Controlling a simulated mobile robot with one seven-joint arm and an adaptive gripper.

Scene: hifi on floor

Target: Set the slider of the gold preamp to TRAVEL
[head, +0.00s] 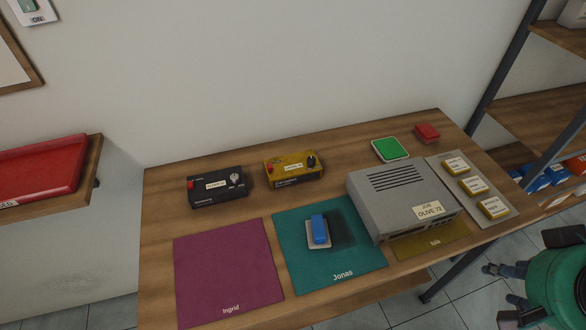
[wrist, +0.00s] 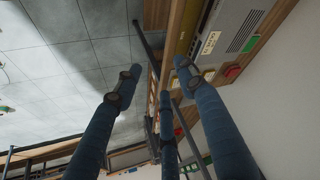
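The gold preamp (head: 291,181) sits at the back middle of the wooden table in the head view. It has a red part at its left end, a pale label on top and a black control near its right end. The slider's position and its lettering are too small to read. My gripper (head: 503,286) is at the lower right of the head view, beyond the table's right edge and far from the preamp. In the wrist view my gripper (wrist: 155,80) has its dark blue fingers spread, with nothing between them. The gold preamp cannot be made out there.
A black preamp (head: 219,199) is left of the gold one. A grey unit (head: 374,190) labelled OLIVE 72 stands between the gold preamp and my gripper. Purple (head: 227,270) and teal (head: 345,267) mats lie in front; a blue-handled switch (head: 318,230) is on the teal mat.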

